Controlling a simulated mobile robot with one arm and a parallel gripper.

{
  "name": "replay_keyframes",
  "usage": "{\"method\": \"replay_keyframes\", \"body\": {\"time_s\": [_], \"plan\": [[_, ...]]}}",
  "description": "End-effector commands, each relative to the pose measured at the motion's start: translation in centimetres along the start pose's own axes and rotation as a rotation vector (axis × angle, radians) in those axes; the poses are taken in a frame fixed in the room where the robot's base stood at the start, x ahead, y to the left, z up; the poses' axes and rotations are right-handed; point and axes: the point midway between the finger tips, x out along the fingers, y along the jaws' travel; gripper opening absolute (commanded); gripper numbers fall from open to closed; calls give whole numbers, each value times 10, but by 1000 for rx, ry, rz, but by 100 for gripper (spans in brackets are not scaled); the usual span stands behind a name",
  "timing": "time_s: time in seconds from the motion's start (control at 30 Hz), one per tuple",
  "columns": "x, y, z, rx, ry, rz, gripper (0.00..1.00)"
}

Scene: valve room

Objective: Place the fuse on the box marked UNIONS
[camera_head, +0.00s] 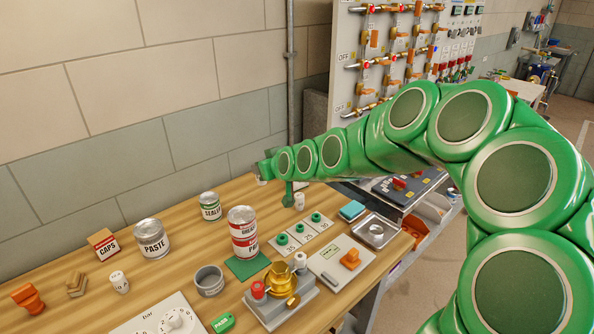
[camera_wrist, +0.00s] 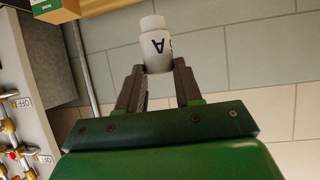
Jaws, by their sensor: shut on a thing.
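My gripper (camera_wrist: 160,85) is shut on a white cylindrical fuse (camera_wrist: 157,58) with a dark letter A on it, held between two dark fingers. A cardboard box (camera_wrist: 60,15) with a green label shows at the top left edge of the wrist view, apart from the fuse. Its lettering cannot be read, so I cannot tell whether it is marked UNIONS. No box marked UNIONS is readable in the head view, where my arm covers part of the bench.
Another small white cylinder (camera_head: 119,282) stands front left. A valve panel (camera_head: 385,55) is behind my arm.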

Motion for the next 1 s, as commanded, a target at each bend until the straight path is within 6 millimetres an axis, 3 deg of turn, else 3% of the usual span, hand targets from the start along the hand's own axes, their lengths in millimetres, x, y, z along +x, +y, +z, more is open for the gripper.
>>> {"method": "replay_keyframes", "body": {"time_s": [0.03,0.1,0.33,0.57,1.0], "plan": [[-5,23,-6,18,2,41,3],[-12,48,-12,43,1,89,3],[-33,109,-29,111,3,209,3],[-39,131,-35,137,2,250,3],[10,151,-36,137,0,248,3]]}}
